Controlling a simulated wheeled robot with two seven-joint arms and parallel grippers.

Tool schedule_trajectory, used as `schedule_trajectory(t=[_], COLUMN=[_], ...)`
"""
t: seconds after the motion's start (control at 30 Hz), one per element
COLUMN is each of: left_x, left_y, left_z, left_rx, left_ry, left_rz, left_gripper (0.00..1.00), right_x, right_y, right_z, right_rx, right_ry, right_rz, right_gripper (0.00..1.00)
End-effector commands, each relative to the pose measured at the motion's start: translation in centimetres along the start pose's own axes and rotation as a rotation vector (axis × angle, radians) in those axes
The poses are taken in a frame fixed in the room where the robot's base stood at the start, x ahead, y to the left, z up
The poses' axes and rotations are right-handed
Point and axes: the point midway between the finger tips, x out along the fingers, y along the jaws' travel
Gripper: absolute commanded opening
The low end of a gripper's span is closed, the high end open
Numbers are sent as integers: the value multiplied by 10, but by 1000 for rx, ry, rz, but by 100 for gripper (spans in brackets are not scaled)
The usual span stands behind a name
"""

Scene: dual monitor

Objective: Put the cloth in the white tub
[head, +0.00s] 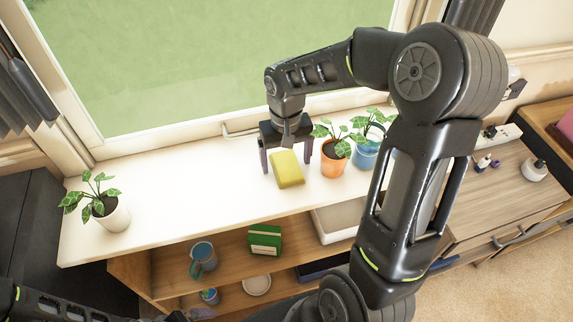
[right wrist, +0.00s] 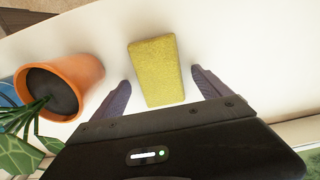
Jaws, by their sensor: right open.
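The yellow cloth (head: 287,169), a thick folded block, lies on the white sill top. It also shows in the right wrist view (right wrist: 155,72), between and just beyond the fingertips. My right gripper (head: 286,158) is open, pointing down at the cloth with one finger on each side. In the right wrist view its fingers (right wrist: 160,80) are apart from the cloth, with gaps on both sides. A white tub (head: 340,222) sits on the shelf below the sill, partly hidden by the sill edge and my right arm. My left gripper is not visible; only part of the left arm shows at lower left.
An orange potted plant (head: 334,163) stands close to the right of the cloth, with a blue pot (head: 366,156) beside it. A white potted plant (head: 112,215) stands at the left. A mug (head: 203,256) and green box (head: 265,240) are on the shelf. The sill's middle is clear.

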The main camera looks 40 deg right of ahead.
Motion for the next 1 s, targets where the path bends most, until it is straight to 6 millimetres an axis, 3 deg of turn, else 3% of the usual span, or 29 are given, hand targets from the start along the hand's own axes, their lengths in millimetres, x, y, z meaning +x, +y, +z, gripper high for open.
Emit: schedule_trajectory(t=[0.37,1.0], left_x=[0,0], left_y=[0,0], left_z=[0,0], left_rx=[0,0], left_ry=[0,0], left_rz=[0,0], left_gripper=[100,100], right_x=[0,0], right_y=[0,0], right_z=[0,0], right_rx=[0,0], right_ry=[0,0], right_rz=[0,0], right_gripper=[87,35])
